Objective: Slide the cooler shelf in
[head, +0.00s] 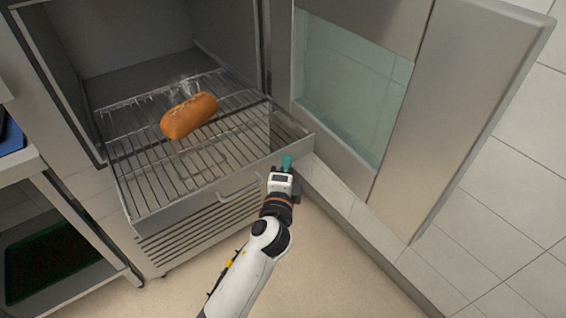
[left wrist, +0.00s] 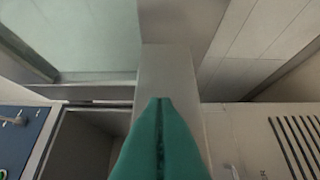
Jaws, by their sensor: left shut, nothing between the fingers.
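The cooler shelf (head: 155,188) is a wire rack with a metal front rail and a handle (head: 238,186). It sticks out of the open cooler (head: 125,55) in the head view. A brown loaf (head: 189,116) lies on it, toward the back. My left gripper (head: 287,162) is at the right end of the front rail, with its teal fingertips shut and empty. I cannot tell whether it touches the rail. In the left wrist view the shut teal fingers (left wrist: 160,125) point at a plain metal surface. My right gripper is not in view.
The cooler door (head: 355,75), with a glass pane, stands open on the right, close to my left gripper. A shelf unit (head: 75,215) with a dark green tray (head: 50,262) stands at the left. The floor (head: 335,285) in front is clear.

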